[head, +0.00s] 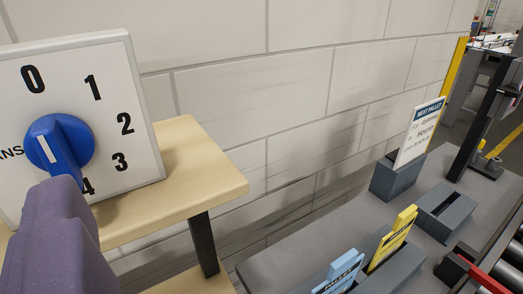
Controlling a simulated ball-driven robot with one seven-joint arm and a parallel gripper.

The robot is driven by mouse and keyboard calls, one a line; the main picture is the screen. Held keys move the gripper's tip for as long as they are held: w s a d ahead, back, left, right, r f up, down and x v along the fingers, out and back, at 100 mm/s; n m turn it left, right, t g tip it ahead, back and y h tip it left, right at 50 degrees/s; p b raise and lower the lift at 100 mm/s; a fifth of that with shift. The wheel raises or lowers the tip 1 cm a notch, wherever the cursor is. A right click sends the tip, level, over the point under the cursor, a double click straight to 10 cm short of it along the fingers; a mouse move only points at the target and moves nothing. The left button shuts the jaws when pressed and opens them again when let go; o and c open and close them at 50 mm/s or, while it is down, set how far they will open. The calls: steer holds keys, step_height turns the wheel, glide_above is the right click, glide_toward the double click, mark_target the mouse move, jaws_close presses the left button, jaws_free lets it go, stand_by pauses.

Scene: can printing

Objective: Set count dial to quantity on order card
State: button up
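The count dial is a white panel (140,150) with black numbers 0 to 4 visible and a round blue knob (78,137) with a raised handle and a white line. The handle's lower end is partly hidden, and I cannot tell for sure which number the line marks. My purple gripper (60,205) is at the lower left, in front of the knob's lower part and overlapping the 4. I cannot tell if it touches the knob. A white order card (420,132) with a blue "NEXT PALLET" heading stands upright at right; its small lines are not clearly readable.
The panel stands on a pale wooden shelf (205,175) with a dark leg. A grey table (290,262) holds a yellow card (391,240), a blue card (342,270) and an empty slotted grey holder (446,212). A white block wall is behind.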

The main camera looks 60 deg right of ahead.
mark_target(43, 142)
steer(key=x, duration=0.7)
steer(key=shift+s+d+f+b, duration=0.2)
steer(key=shift+d+f+b, duration=0.1)
steer(key=shift+d, duration=0.1)
steer(key=shift+w+d, duration=0.1)
steer(key=shift+w, duration=0.2)
steer(key=shift+r, duration=0.1)
jaws_close()
